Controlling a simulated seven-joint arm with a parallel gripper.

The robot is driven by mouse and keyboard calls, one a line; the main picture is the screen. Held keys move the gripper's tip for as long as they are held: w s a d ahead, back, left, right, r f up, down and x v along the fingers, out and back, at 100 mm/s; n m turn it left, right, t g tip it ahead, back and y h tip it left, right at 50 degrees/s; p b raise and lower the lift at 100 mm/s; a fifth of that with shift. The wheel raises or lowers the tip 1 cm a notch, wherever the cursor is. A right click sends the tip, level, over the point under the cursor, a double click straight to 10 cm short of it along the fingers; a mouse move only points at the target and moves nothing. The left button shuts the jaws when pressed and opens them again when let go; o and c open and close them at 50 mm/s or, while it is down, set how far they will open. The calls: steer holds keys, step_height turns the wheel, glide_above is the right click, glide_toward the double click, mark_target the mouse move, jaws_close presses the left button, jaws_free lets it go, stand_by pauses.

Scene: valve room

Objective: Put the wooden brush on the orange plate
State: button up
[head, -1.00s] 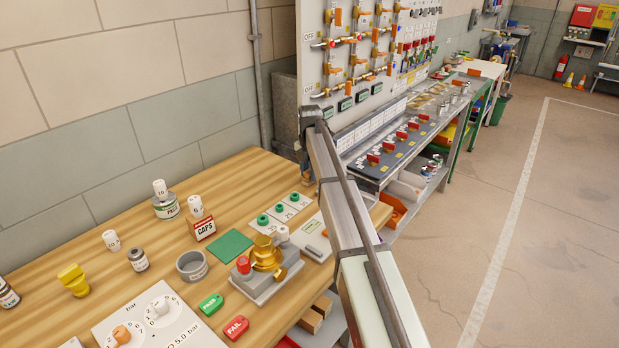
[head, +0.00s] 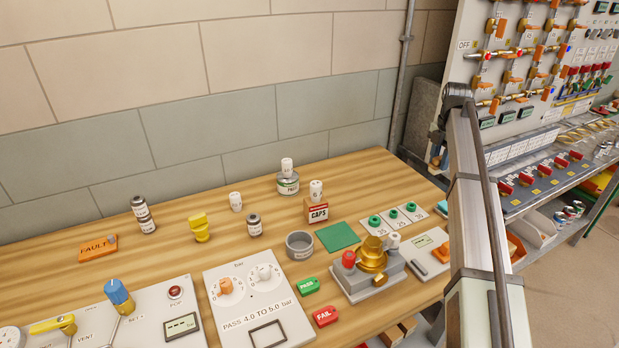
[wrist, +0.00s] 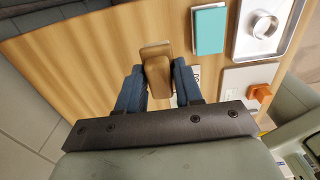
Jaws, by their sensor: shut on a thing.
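The wooden brush (wrist: 155,62) shows in the wrist view as a brown block between the blue fingers of my gripper (wrist: 157,80). My gripper is shut on it and holds it over the wooden bench. In the head view the brush is not clearly visible, and my gripper is mostly hidden behind my arm near the bench's right end. An orange plate marked FAULT (head: 98,247) lies flat on the bench at the far left of the head view, well away from my gripper. It is not in the wrist view.
Between them on the bench (head: 270,205) stand small bottles, a yellow part (head: 201,228), a grey ring cup (head: 299,245), a CAPS box (head: 317,211) and a brass regulator (head: 371,262). Gauge panels line the front. A teal box (wrist: 209,30) and a tray (wrist: 243,46) show in the wrist view.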

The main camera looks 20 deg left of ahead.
step_height(320, 180, up, 6)
steer(key=shift+r, duration=0.25)
steer(key=s+a, duration=0.3)
steer(key=a, duration=2.4)
steer(key=s+a, duration=0.5)
steer(key=a, duration=0.6)
steer(key=s+a, duration=0.6)
steer(key=a, duration=0.5)
glide_above(98, 247)
step_height(98, 247, down, 4)
steer(key=shift+a+f, duration=0.15)
steer(key=shift+f, duration=5.35)
